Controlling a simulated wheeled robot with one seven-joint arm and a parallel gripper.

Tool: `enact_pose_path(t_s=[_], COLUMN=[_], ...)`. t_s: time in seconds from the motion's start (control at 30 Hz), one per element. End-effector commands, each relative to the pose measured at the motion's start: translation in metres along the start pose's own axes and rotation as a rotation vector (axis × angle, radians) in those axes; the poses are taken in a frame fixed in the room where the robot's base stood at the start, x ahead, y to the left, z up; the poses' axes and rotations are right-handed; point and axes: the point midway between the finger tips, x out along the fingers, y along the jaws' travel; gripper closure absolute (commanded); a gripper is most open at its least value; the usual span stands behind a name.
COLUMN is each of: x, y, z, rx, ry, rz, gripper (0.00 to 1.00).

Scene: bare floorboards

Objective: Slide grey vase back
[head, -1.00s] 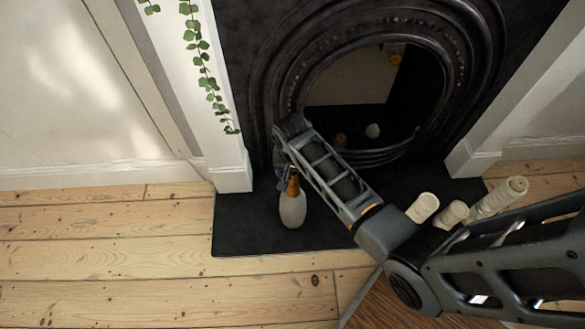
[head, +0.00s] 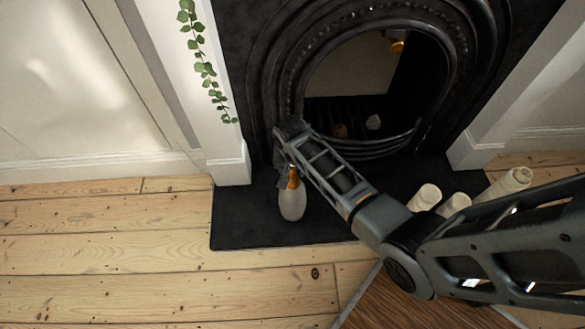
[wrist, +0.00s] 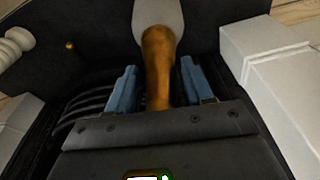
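The grey vase (head: 292,204) stands on the dark hearth slab in front of the fireplace, at its left side. It has a pale grey rounded body and a brown-gold neck. In the wrist view the vase's neck (wrist: 158,58) lies between the two blue finger pads of my gripper (wrist: 157,88). A gap shows between each pad and the neck, so the gripper is open around it. In the head view my arm's end hides most of the gripper, just behind the vase's neck.
The dark hearth slab (head: 240,229) has free room left of and in front of the vase. Cream candle-like cylinders (head: 425,197) stand at its right. The fireplace opening (head: 360,75) lies behind, with a white pillar (head: 229,165) at left. Ivy (head: 205,70) hangs above.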

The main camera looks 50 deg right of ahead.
Motion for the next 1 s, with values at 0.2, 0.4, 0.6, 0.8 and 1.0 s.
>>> enact_pose_path(t_s=[0.2,0.4,0.6,0.8,1.0], x=[0.0000,-0.0001,-0.0001,-0.0001,-0.0001], y=[0.0000,0.0000,0.0000,0.0000,-0.0001], z=[0.0000,0.0000,0.0001,0.0000,0.0000], rx=[0.000,0.000,0.000,0.000,0.000], ry=[0.000,0.000,0.000,0.000,0.000], rz=[0.000,0.000,0.000,0.000,0.000], gripper=[0.70,0.90,1.00,1.00,1.00])
